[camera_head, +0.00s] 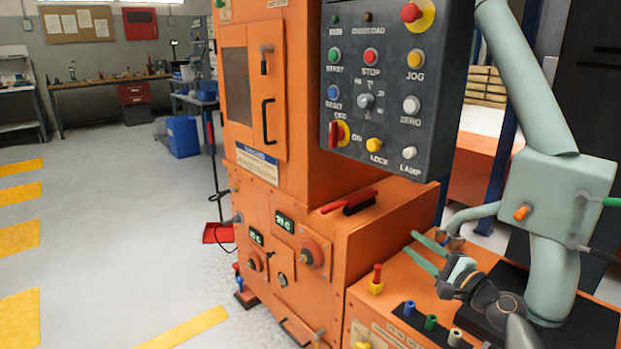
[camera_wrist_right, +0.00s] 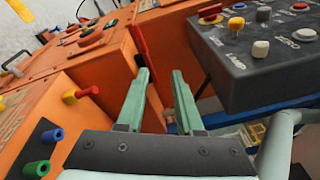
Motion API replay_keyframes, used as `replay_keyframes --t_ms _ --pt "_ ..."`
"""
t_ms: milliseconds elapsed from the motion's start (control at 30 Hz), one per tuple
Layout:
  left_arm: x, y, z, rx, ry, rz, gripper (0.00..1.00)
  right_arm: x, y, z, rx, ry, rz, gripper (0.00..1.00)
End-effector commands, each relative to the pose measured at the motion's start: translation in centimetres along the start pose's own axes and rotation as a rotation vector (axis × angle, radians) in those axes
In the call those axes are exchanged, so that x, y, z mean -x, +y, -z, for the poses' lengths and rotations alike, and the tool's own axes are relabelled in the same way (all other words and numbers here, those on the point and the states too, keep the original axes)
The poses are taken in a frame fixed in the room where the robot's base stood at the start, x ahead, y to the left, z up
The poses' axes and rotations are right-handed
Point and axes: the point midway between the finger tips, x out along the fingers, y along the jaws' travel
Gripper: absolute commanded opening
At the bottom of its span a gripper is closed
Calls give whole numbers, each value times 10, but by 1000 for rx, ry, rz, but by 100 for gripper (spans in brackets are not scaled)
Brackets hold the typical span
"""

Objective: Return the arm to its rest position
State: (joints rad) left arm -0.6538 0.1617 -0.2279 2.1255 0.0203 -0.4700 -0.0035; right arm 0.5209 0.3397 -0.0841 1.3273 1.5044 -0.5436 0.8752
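My right gripper (camera_head: 411,243) has pale green fingers and is above the lower orange housing, below and right of the dark control panel (camera_head: 390,75). In the right wrist view the two fingers (camera_wrist_right: 161,74) stand apart with nothing between them, so it is open and empty. The fingers point toward the orange machine, with the panel on the right of that view. My right forearm enters at the bottom right of the head view. My left gripper is not in view.
An orange machine (camera_head: 325,100) fills the middle. A red-and-black brush (camera_head: 350,201) lies on its ledge. A red-and-yellow knob (camera_head: 376,282) and small coloured pegs (camera_head: 430,322) stand near my right gripper. A grey-green pipe and box (camera_head: 560,190) rise at right. Left floor is mostly clear.

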Motion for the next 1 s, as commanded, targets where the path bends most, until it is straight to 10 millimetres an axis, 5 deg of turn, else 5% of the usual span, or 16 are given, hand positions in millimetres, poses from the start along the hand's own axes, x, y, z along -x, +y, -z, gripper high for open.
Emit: replay_keyframes --t_ms 33,400,600,900,1000 --pt "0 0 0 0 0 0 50 -6 -29 -17 50 -34 32 35" --pt "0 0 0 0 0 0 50 5 -3 56 1046 242 -222 35" --pt "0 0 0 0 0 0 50 19 -12 90 1590 352 -411 35" --pt "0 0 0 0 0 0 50 38 -33 118 2165 435 -673 35" --pt "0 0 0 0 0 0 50 46 12 106 2168 364 -684 35"
